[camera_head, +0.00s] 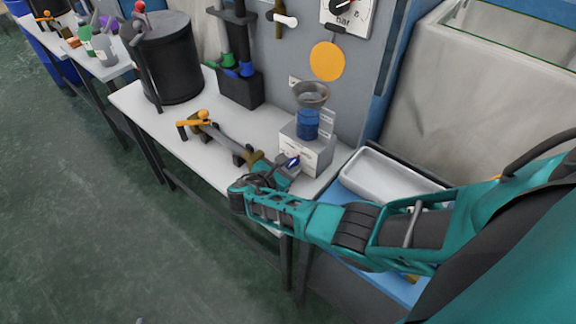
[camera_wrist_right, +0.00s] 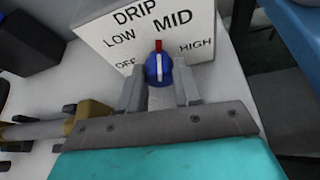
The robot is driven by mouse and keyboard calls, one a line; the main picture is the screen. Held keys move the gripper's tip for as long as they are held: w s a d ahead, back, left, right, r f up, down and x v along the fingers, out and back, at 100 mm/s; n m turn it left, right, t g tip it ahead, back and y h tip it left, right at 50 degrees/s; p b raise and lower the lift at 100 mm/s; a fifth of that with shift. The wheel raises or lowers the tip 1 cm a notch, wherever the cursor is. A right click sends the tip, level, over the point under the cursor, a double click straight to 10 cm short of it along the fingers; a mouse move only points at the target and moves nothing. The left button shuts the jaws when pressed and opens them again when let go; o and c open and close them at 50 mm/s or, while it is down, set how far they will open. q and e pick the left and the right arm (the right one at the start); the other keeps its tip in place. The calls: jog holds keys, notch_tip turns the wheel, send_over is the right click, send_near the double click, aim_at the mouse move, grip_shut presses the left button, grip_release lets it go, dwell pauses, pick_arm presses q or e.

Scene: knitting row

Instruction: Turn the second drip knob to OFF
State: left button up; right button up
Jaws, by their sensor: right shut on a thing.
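The drip knob (camera_wrist_right: 158,68) is blue with a white stripe and a red tip, on the front of a white box (camera_wrist_right: 95,38) marked DRIP. Its red tip points up toward MID; LOW and OFF are to the left, HIGH to the right. In the head view the box (camera_head: 312,157) stands at the right end of the bench, with the knob (camera_head: 292,161) on its front. My right gripper (camera_head: 283,166) reaches it from the front, its fingers on either side of the knob and shut on it. The fingers also show in the wrist view (camera_wrist_right: 158,84). My left gripper is out of view.
On the white bench (camera_head: 140,108), a pipe with a yellow-handled valve (camera_head: 196,120) lies close left of my right gripper. A blue container with a funnel (camera_head: 310,95) sits on the box. A white tray (camera_head: 385,181) is to the right. A black drum (camera_head: 170,60) stands at left.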

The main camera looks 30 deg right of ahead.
jog(key=o, duration=0.6)
jog(key=shift+o, duration=0.7)
jog(key=p+v, duration=0.2)
jog(key=v, duration=0.9)
jog(key=shift+a+r+p, duration=0.1)
jog(key=shift+a+p, duration=0.2)
jog(key=shift+p, duration=0.05)
jog(key=shift+s+a+r, duration=0.25)
jog(key=shift+s+a, duration=0.1)
jog(key=shift+a, duration=0.2)
